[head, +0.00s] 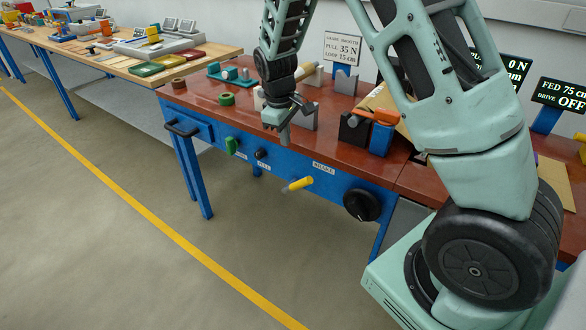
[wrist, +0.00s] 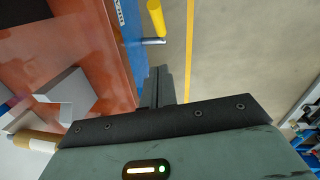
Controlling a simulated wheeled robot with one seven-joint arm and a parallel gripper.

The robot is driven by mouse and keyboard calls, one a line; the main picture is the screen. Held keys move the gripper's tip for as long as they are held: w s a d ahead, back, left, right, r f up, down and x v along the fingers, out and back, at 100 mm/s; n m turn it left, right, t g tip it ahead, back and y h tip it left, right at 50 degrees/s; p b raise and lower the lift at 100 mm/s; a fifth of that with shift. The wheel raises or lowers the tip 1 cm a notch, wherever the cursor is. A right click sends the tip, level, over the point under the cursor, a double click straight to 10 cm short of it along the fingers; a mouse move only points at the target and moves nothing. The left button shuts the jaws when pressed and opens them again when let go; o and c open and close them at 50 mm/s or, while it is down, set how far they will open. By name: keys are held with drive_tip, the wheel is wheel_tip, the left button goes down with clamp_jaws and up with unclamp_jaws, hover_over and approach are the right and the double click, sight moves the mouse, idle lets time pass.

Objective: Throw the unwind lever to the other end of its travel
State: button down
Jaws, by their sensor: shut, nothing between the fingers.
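A lever with a yellow grip (head: 298,185) and a short metal stem sticks out from the blue front panel of the red-topped bench. It points outward and to the right. It also shows at the top of the wrist view (wrist: 156,18). A label reading BRAKE is above it to the right; I cannot read a label for unwind. My gripper (head: 284,138) is shut and empty, near the bench's front edge, above and to the left of the yellow grip in the head view. Its fingers show together in the wrist view (wrist: 160,85), apart from the lever.
The same panel carries a green knob (head: 231,146), a black knob (head: 260,154) and a black dial (head: 361,204). Grey blocks (head: 304,113) and an orange-topped fixture (head: 381,117) stand on the bench. The floor in front is clear, with a yellow line.

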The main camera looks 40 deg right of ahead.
drive_tip(key=p, duration=0.2)
hover_over(297, 182)
drive_tip(key=w+a, duration=0.2)
wheel_tip(297, 182, down, 10)
drive_tip(key=shift+s+d+f, duration=0.65)
drive_tip(key=shift+s+d, duration=0.05)
drive_tip(key=shift+d, duration=0.1)
drive_tip(key=shift+s+d+f, duration=0.25)
drive_tip(key=shift+s+f, duration=0.1)
drive_tip(key=shift+f, duration=0.15)
drive_tip(key=shift+w+f, duration=0.1)
drive_tip(key=shift+f, duration=0.05)
